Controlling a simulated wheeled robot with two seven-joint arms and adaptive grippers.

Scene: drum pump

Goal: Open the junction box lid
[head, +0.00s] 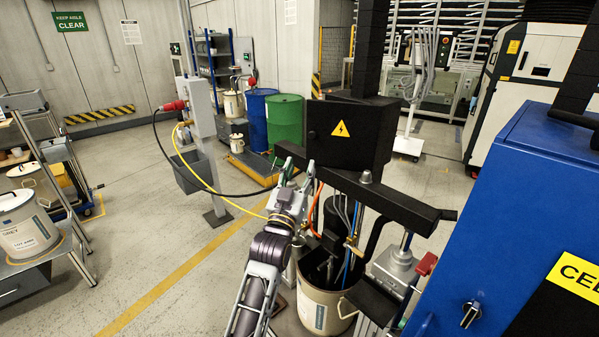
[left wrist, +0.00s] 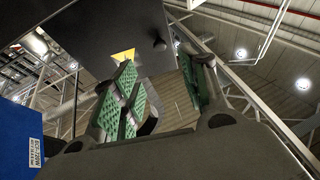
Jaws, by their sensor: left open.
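The black junction box (head: 375,136) sits above a dark crossbar in the head view. Its front lid (head: 322,121) bears a yellow warning triangle and looks closed, with a small dark knob near its left edge. In the left wrist view the lid (left wrist: 92,28) is at the top, with part of the triangle and the round knob (left wrist: 159,45) visible. My left gripper (head: 297,170) is below and left of the box. Its green-padded fingers (left wrist: 160,88) are apart and empty, pointing up toward the lid. My right gripper is not in view.
The dark crossbar (head: 395,198) runs under the box. A pail (head: 318,303) with hoses stands below it. A blue cabinet (head: 510,200) fills the right side. A grey post (head: 203,125) with a cable and yellow hose stands left.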

